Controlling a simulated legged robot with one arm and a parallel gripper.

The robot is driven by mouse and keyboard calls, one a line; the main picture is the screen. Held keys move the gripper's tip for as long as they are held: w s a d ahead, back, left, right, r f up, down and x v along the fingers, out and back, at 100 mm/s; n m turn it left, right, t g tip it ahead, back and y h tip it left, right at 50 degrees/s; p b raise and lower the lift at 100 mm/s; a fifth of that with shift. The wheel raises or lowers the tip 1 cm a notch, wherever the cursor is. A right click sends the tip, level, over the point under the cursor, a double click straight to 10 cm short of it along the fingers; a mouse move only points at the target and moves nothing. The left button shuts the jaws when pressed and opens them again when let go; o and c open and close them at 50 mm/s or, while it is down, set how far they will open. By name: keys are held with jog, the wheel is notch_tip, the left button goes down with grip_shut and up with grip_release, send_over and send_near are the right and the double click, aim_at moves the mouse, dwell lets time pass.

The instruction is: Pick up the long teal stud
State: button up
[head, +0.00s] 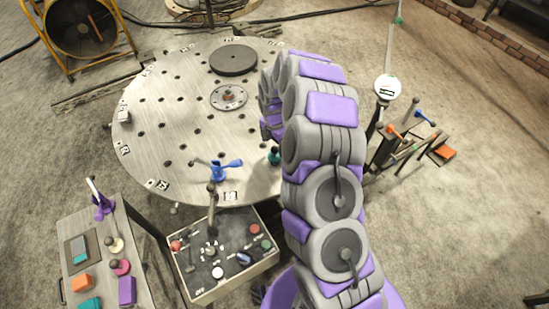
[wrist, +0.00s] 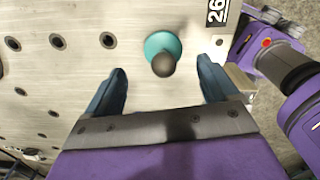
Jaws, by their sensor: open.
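A teal stud (wrist: 158,46) with a dark ball knob stands on the round metal table. In the head view the teal stud (head: 274,158) is at the table's near right edge, just left of my arm. My gripper (wrist: 162,66) is open, with a dark blue finger on each side. In the wrist view the knob appears between the two fingertips, and no finger touches it. How far the knob is from the fingers in depth cannot be told. In the head view my arm hides the gripper.
The round table (head: 165,110) has holes, number labels and a dark disc (head: 233,59). A blue handle (head: 221,168) stands left of the stud. A control box (head: 225,255) is in front. A side table (head: 120,240) holds coloured pieces; a tool rack (head: 395,145) stands right.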

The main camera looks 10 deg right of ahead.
aim_at(275, 152)
jog(key=shift+s+d+f+b, duration=0.1)
jog(key=shift+f+b, duration=0.35)
jog(key=shift+f, duration=0.9)
jog(key=shift+s+f+b, duration=0.1)
jog(key=shift+f+b, duration=0.35)
jog(key=shift+f, duration=0.9)
jog(key=shift+c, duration=0.3)
jog(key=c, duration=1.1)
